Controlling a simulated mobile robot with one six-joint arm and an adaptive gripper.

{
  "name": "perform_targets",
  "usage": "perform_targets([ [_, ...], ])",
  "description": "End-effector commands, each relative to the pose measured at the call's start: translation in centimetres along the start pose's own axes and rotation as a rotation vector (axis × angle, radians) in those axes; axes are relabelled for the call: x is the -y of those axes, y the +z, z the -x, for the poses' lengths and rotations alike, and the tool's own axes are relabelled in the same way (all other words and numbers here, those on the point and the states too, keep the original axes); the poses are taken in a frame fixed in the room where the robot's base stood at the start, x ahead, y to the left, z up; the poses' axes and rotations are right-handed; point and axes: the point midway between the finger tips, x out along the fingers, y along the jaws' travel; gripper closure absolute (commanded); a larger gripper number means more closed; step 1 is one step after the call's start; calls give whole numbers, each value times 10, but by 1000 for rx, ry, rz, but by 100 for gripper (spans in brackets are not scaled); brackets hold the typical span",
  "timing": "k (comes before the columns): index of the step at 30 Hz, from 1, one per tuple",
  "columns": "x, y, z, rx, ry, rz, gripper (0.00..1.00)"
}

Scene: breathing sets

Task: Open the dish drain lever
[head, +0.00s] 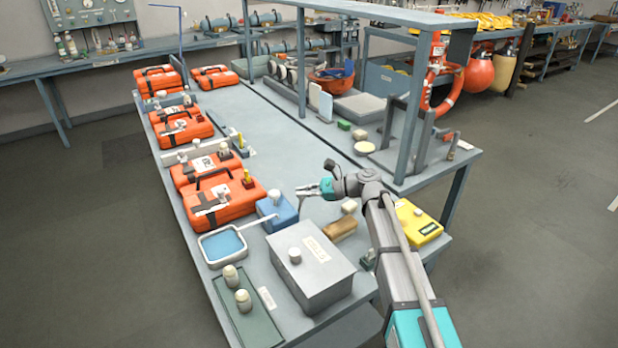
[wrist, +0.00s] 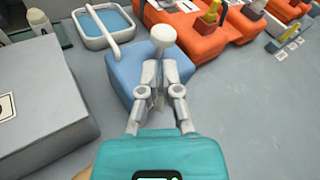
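The dish (head: 222,262), a shallow pale basin of blue liquid, stands at the near left of the bench; it also shows in the wrist view (wrist: 80,42). A blue box (head: 283,220) stands beside it, with a thin pale pipe (head: 252,225) running towards the dish. A white round-headed knob (head: 275,194) stands on the box, seemingly the drain lever; in the wrist view the knob (wrist: 163,33) is just beyond my fingertips. Whether a finger touches the knob is unclear.
A grey box with a white knob (head: 310,272) stands in front of the blue box. Orange cases (head: 224,202) line the left side. A wooden block (head: 339,230) and yellow case (head: 414,224) lie near my arm.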

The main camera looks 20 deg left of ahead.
Motion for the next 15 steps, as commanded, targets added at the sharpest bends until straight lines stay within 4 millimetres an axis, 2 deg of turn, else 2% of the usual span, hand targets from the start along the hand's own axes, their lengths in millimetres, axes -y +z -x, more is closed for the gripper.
perform_targets([
  [1, 2, 8, 3, -26, 1, 29, 100],
  [15, 8, 22, 20, -275, 52, 326, 100],
])
